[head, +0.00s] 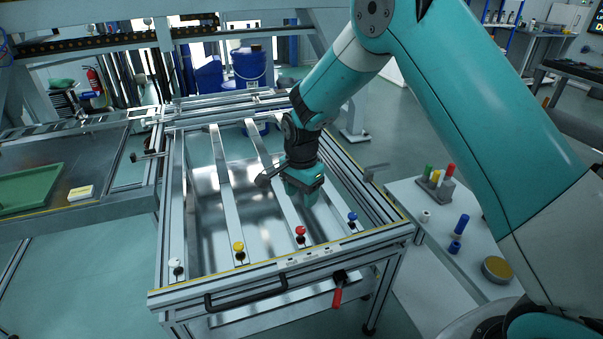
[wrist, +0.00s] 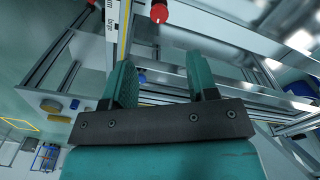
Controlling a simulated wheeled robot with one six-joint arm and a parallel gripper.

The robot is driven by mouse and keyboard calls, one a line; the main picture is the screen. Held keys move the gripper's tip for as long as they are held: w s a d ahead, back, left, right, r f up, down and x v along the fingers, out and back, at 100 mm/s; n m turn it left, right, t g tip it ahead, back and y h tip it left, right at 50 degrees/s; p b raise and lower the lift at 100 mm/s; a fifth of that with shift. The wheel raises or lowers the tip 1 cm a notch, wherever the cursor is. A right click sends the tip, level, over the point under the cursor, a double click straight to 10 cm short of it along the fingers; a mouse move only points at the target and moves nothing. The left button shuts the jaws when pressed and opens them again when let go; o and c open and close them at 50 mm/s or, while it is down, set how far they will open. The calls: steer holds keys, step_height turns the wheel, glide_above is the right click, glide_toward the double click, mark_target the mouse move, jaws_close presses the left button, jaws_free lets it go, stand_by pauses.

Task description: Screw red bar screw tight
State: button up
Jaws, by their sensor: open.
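The red bar screw (head: 300,231) has a round red knob and stands upright at the front end of its metal bar (head: 291,214). My gripper (head: 305,199) points down above the frame, behind and above the red screw, apart from it. In the wrist view, the two teal fingers of my gripper (wrist: 160,66) are spread with nothing between them. A red knob, apparently this screw (wrist: 159,12), shows at the top edge there, beyond the fingertips. How far the screw is driven in cannot be told.
White (head: 176,264), yellow (head: 239,247) and blue (head: 352,217) knobs stand along the same front rail. A black handle (head: 246,297) and a red lever (head: 338,293) are on the frame's front. A side table (head: 409,192) with small coloured parts stands at right.

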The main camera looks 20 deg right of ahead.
step_height(320, 180, up, 6)
steer(key=shift+r, duration=0.25)
stand_by(0.4)
